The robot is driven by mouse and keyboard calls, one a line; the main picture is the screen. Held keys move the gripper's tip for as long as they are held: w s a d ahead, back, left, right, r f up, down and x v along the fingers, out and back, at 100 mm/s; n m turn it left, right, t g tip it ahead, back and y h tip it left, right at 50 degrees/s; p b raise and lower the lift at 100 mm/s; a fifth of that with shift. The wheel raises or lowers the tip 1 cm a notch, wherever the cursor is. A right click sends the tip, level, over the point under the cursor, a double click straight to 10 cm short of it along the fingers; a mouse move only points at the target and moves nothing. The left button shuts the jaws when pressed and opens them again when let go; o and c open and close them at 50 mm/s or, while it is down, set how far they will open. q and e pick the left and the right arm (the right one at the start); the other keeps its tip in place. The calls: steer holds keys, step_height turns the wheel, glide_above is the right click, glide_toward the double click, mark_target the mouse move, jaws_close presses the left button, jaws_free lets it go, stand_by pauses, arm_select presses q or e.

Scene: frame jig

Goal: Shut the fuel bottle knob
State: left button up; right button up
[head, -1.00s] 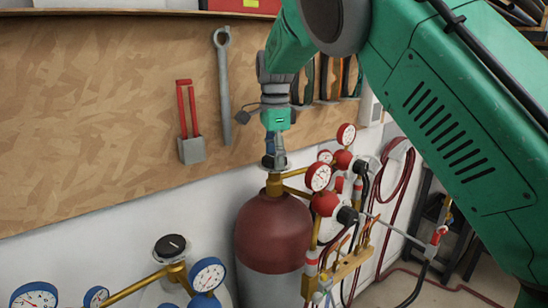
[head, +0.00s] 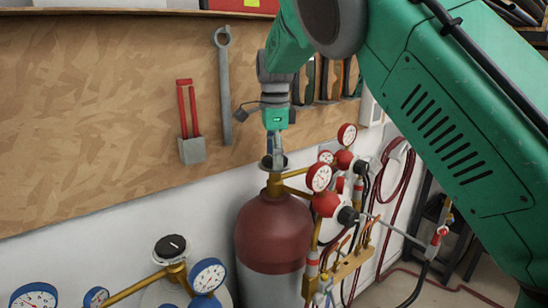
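The fuel bottle (head: 272,228) is a dark red cylinder with a grey lower part, standing upright against the wall at the middle. Its knob (head: 266,163) is a dark disc on top of the brass valve (head: 274,185). My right gripper (head: 276,158) comes down from above with its fingers at the knob, partly hiding it. The fingers look close together, but I cannot tell whether they grip the knob. My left gripper is not in view.
Red pressure gauges (head: 319,177) and hoses stand close right of the valve. A second bottle's black knob (head: 170,247) and blue gauges (head: 208,275) are at lower left.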

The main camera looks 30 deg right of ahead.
steer(key=shift+f, duration=0.1)
steer(key=shift+r, duration=0.4)
step_height(320, 180, up, 11)
steer(key=shift+w, duration=0.1)
stand_by(0.4)
